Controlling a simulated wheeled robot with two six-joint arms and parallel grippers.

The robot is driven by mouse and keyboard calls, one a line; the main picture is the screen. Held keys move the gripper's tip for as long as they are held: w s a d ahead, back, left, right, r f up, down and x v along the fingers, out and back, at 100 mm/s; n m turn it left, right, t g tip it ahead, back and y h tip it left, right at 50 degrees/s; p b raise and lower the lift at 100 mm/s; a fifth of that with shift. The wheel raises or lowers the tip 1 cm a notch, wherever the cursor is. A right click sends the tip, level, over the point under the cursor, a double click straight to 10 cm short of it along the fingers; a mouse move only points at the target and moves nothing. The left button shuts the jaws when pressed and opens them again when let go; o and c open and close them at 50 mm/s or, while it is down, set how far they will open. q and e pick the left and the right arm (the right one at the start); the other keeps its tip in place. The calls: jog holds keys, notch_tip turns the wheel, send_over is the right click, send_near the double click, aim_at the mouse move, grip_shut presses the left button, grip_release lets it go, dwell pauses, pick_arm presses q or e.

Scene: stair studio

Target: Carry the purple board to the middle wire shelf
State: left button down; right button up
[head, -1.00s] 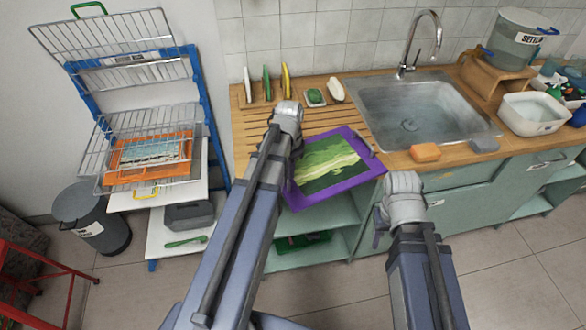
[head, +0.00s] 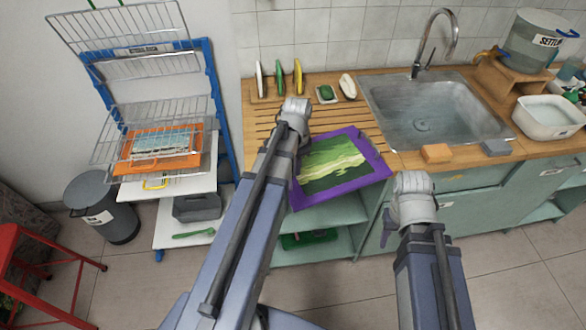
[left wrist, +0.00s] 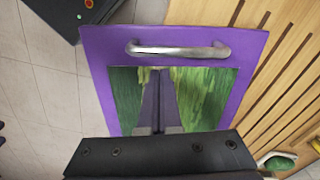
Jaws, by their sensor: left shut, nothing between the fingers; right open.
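The purple board (head: 365,186), with a green picture on it, lies on the slatted left end of the wooden counter, its near part jutting over the front edge. A metal handle (left wrist: 178,50) shows on its purple border. My left gripper (left wrist: 158,78) is shut and empty over the picture; I cannot tell if it touches. In the head view its fingers are hidden behind my arm. My right gripper (head: 386,226) is open and empty in front of the cabinet. The blue rack (head: 217,110) at left has wire shelves (head: 120,30), the upper ones tilted up.
An orange board (head: 185,160) lies on a lower wire shelf of the rack. A grey bin (head: 100,205) and a red stool (head: 15,245) stand at left. An orange sponge (head: 436,153) lies by the sink (head: 425,120). Floor is clear between rack and cabinet.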

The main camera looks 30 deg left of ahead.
pick_arm(q)
jog(key=shift+w+d+r+p, duration=0.3)
jog(key=shift+w+d, duration=0.05)
jog(key=shift+w, duration=0.2)
jog(key=shift+w+d+r+p, duration=0.25)
jog(key=shift+w+d, duration=0.1)
jog(key=shift+w, duration=0.15)
notch_tip(320, 180, up, 9)
jog(key=p, duration=0.9)
jog(key=shift+s, duration=0.15)
jog(key=c, duration=1.5)
grip_release()
jog(key=shift+f, duration=0.1)
jog(key=o, duration=0.6)
jog(key=s+d+f+b, duration=0.1)
jog(key=s+d, duration=0.2)
jog(key=d, duration=0.2)
jog(key=s+d+f+n+b, duration=0.1)
jog(key=s+d+b, duration=0.1)
jog(key=d, duration=0.4)
jog(key=shift+s+d+f+y, duration=0.25)
jog(key=shift+s+f+y, duration=0.05)
jog(key=shift+s+f, duration=0.15)
jog(key=shift+o, duration=0.5)
jog(key=s+d+f+n+b, duration=0.1)
jog(key=s+d+n+b, duration=0.1)
jog(key=s+d, duration=0.5)
jog(key=shift+s+d+f+y, duration=0.15)
jog(key=shift+d+f+y, duration=0.2)
jog(key=shift+d, duration=0.45)
